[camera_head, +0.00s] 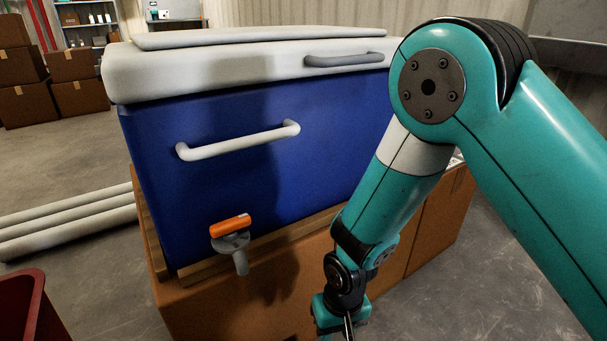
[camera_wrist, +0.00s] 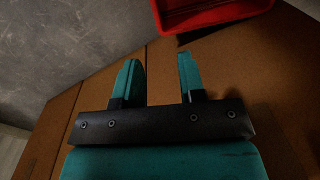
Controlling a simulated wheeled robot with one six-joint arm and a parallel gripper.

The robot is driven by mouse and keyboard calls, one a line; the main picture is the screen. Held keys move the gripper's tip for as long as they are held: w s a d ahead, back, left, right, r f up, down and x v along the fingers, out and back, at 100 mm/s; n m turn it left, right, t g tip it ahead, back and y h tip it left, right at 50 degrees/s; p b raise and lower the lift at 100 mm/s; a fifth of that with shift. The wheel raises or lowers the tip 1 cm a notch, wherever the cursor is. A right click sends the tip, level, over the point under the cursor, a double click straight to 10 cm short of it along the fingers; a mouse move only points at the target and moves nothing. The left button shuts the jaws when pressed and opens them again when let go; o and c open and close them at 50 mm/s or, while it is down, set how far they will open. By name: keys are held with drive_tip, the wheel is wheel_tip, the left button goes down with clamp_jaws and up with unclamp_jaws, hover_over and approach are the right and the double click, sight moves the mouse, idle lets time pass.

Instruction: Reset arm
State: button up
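My gripper shows in the wrist view (camera_wrist: 158,78), with its two teal fingers apart and nothing between them. It points down past a brown surface. In the head view my teal arm reaches in from the right and bends down in front of the blue tank (camera_head: 330,150). The wrist is low at the bottom edge of that view, and the fingertips are cut off there. The tank has a closed white lid (camera_head: 230,72), a white side handle (camera_head: 240,140) and a spigot with an orange lever (camera_head: 230,226).
The tank stands on a brown base (camera_head: 240,300). A red bin shows at the lower left (camera_head: 22,305) and a red container in the wrist view (camera_wrist: 205,12). White pipes (camera_head: 70,220) lie on the floor at left. Cardboard boxes (camera_head: 80,98) are stacked behind. Grey floor is open between.

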drive_tip(key=s+d+r+n+y+p, duration=0.1)
drive_tip(key=s+d+r+p, duration=0.1)
drive_tip(key=r, duration=1)
drive_tip(key=s+d+r+n+y+p, duration=0.1)
drive_tip(key=d+r+p, duration=0.1)
drive_tip(key=r, duration=0.9)
drive_tip(key=s+d+r+n+y+p, duration=0.1)
drive_tip(key=s+d+r+n+p, duration=0.2)
drive_tip(key=s+r, duration=0.95)
wheel_tip(320, 180, up, 39)
drive_tip(key=w+d+p, duration=0.1)
drive_tip(key=w+p, duration=0.1)
drive_tip(key=p, duration=3.5)
drive_tip(key=shift+d+m+p, duration=0.15)
drive_tip(key=shift+m+p, duration=0.15)
drive_tip(key=shift+m, duration=0.1)
drive_tip(key=shift+f, duration=0.1)
